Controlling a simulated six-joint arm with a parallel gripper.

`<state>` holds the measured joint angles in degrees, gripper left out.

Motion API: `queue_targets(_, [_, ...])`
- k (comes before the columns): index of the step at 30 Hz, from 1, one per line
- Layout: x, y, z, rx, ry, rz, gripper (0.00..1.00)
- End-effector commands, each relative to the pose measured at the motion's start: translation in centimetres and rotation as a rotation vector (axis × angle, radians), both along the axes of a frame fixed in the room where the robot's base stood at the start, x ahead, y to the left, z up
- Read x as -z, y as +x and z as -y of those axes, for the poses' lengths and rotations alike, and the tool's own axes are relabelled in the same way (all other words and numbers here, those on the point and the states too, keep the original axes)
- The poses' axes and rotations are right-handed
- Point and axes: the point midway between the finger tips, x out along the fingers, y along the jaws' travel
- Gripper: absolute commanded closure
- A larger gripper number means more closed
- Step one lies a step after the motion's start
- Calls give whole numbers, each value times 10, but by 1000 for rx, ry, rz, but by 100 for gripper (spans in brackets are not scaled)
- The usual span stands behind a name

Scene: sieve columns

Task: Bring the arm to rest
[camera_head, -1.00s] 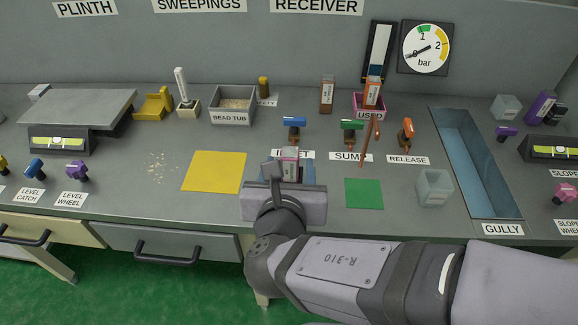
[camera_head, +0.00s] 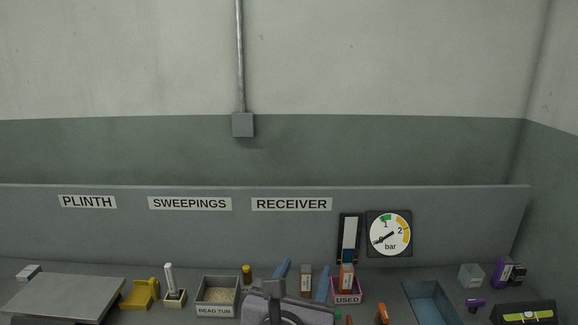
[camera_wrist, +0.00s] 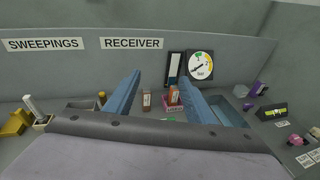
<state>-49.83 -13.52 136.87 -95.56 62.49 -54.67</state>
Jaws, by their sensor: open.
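My gripper (camera_wrist: 160,95) shows in the wrist view as two blue fingers spread well apart with nothing between them. It points toward the back panel of the bench. In the head view, my gripper (camera_head: 303,280) is at the bottom centre, with its fingertips above my grey wrist. The bench front and most of my arm are out of view in the head view.
Along the back of the bench stand the plinth plate (camera_head: 65,297), a yellow holder (camera_head: 140,294), a white-handled brush (camera_head: 169,280), the bead tub (camera_head: 217,310) and the USED box (camera_head: 346,297). A pressure gauge (camera_head: 390,233) hangs on the panel. The blue gully (camera_head: 432,303) lies right.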

Motion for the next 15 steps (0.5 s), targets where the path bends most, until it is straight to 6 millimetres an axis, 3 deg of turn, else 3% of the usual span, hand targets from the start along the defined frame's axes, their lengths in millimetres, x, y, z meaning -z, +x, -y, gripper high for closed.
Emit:
queue_targets(1, [13, 4, 28, 102, 41, -28, 50])
queue_targets(5, [63, -2, 87, 343, 173, -93, 50])
queue_targets(8, [103, -19, 134, 564, 285, -132, 50])
queue_targets(12, [163, -62, 194, 933, 461, -164, 50])
queue_targets(15, [203, -102, 224, 1213, 582, -163, 50])
